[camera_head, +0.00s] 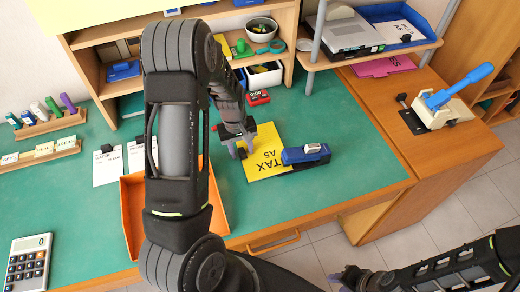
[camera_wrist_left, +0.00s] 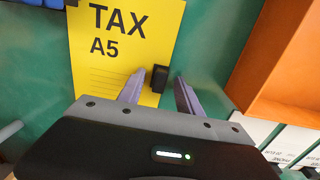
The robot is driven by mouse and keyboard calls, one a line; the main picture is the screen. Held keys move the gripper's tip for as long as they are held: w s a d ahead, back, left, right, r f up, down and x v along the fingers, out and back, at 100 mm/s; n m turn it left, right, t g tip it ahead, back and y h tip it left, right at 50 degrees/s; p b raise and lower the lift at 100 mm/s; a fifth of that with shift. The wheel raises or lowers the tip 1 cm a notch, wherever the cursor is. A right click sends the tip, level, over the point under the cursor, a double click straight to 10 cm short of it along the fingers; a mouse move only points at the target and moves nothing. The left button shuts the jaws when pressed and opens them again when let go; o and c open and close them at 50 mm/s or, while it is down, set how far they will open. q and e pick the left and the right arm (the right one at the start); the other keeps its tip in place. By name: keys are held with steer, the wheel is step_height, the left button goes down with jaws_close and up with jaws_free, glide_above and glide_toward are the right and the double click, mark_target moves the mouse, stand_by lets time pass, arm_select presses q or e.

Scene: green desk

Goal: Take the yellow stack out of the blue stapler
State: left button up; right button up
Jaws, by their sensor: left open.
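The yellow stack (camera_head: 264,158), marked TAX A5, lies on the green desk with its right edge at the blue stapler (camera_head: 305,155). I cannot see how deep the stack sits in the stapler's jaw. In the left wrist view the stack (camera_wrist_left: 118,45) has a small black clip (camera_wrist_left: 160,78) on its edge. My left gripper (camera_head: 240,149) is open above the stack's left edge. In the wrist view its fingers (camera_wrist_left: 160,86) point at the clip from either side, apparently without gripping it. My right gripper (camera_head: 350,277) is at the lower right, away from the stack; its opening is unclear.
An orange tray (camera_head: 132,214) lies left of the stack, partly hidden behind my left arm. White papers (camera_head: 108,167) lie further left, and a calculator (camera_head: 28,262) at the front left. A red timer (camera_head: 258,97) stands behind. The desk right of the stapler is clear.

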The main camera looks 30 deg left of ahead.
stand_by(0.3)
arm_select(q)
jaws_close()
stand_by(0.3)
stand_by(1.0)
